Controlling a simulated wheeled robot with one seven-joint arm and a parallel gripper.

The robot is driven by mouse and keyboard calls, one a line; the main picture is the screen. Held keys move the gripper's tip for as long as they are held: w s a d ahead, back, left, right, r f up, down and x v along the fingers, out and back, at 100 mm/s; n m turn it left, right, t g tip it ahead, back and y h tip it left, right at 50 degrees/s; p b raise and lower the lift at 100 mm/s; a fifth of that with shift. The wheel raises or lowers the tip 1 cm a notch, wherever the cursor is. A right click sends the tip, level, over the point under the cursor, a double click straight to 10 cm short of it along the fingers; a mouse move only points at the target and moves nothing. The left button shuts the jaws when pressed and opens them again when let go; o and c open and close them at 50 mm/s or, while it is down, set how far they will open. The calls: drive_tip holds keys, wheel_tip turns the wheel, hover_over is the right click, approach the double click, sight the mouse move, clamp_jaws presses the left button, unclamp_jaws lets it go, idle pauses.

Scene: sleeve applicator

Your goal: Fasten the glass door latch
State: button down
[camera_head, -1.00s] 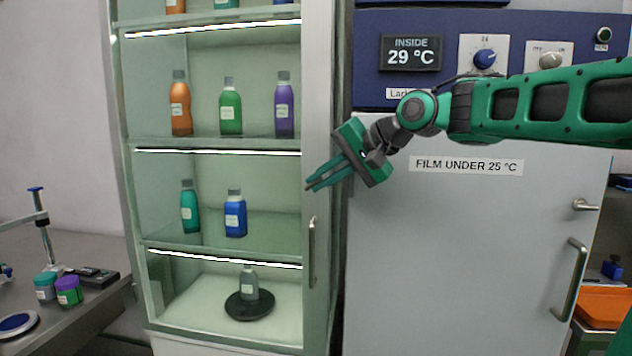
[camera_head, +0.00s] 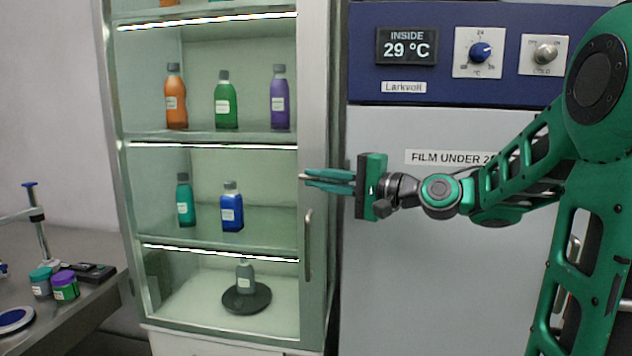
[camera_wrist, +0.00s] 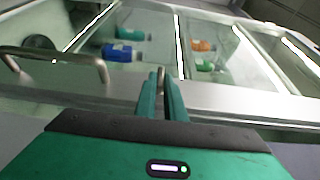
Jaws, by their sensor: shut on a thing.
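The glass door (camera_head: 315,130) of the tall cabinet stands at the left centre in the head view and looks closed against its frame. Its metal bar handle (camera_head: 308,245) shows lower on the right frame, and at the left in the wrist view (camera_wrist: 62,55). The latch (camera_head: 302,177) is a small metal piece on that frame, above the handle. In the wrist view, the latch (camera_wrist: 160,73) shows as a small metal stub between my fingertips. My gripper (camera_head: 312,179) points left, level, with its green fingers shut on the latch. The fingers hide most of it.
Behind the glass, bottles stand on shelves, and a grey bottle (camera_head: 245,278) stands on a black disc. A grey cabinet door (camera_head: 400,290) and a blue control panel (camera_head: 440,75) are at the right. A bench (camera_head: 90,305) with jars is at the left.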

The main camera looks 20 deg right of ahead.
drive_tip(key=shift+f, duration=0.2)
drive_tip(key=c, duration=1.8)
unclamp_jaws()
drive_tip(key=shift+c, duration=0.2)
drive_tip(key=shift+d, duration=0.1)
drive_tip(key=shift+v, duration=2.8)
drive_tip(key=shift+s+d, duration=0.1)
drive_tip(key=shift+s, duration=0.1)
drive_tip(key=shift+v, duration=2.3)
drive_tip(key=shift+w+d+f, duration=0.15)
drive_tip(key=shift+f, duration=0.05)
